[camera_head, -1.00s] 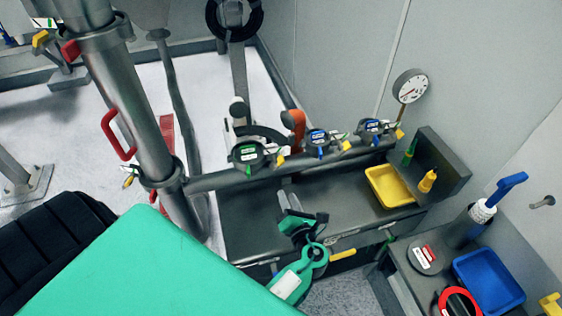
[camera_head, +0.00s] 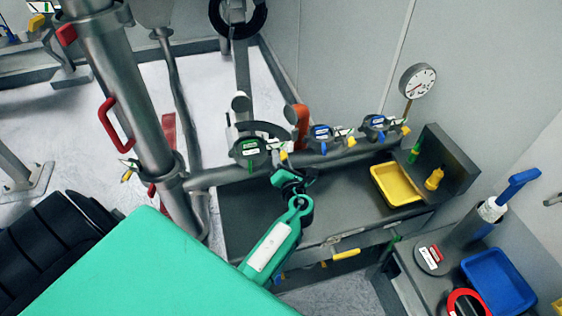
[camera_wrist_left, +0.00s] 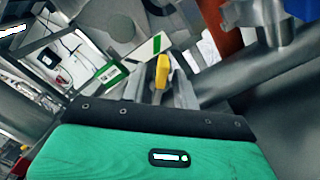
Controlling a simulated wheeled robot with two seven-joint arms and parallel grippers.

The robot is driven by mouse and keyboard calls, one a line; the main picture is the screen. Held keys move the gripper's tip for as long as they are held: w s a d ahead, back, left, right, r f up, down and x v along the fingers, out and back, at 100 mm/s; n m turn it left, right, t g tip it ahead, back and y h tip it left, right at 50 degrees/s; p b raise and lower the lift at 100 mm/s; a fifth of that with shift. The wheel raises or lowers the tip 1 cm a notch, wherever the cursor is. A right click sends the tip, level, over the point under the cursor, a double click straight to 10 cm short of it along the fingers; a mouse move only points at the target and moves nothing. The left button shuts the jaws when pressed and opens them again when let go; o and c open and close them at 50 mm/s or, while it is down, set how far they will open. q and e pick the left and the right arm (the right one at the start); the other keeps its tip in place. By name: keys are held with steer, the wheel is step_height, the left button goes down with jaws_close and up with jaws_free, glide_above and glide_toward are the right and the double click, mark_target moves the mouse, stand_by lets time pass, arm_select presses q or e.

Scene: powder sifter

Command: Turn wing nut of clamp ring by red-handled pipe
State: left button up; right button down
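The red-handled steel pipe (camera_head: 144,128) runs down the left of the head view, its red handle (camera_head: 115,125) on its left side. A clamp ring (camera_head: 163,174) sits low on it; a small yellow piece (camera_head: 127,177), perhaps its wing nut, shows beside a tag at its left. My left gripper (camera_head: 288,180) is right of this pipe, just below the green-labelled valve (camera_head: 250,150). In the left wrist view its grey fingers (camera_wrist_left: 160,92) look apart, with a yellow piece (camera_wrist_left: 163,70) showing between or beyond them; contact cannot be told. My right gripper is not in view.
A horizontal pipe (camera_head: 222,178) carries blue-labelled valves (camera_head: 321,138) and an orange-red pipe (camera_head: 301,125) near my gripper. A yellow tray (camera_head: 397,198) lies on the dark bench at right. A blue tray (camera_head: 497,283) and a red ring (camera_head: 465,303) are at lower right.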

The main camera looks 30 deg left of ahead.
arm_select(q)
steer(key=shift+w+a, duration=0.1)
steer(key=shift+a, duration=0.05)
steer(key=shift+c, duration=0.2)
jaws_close()
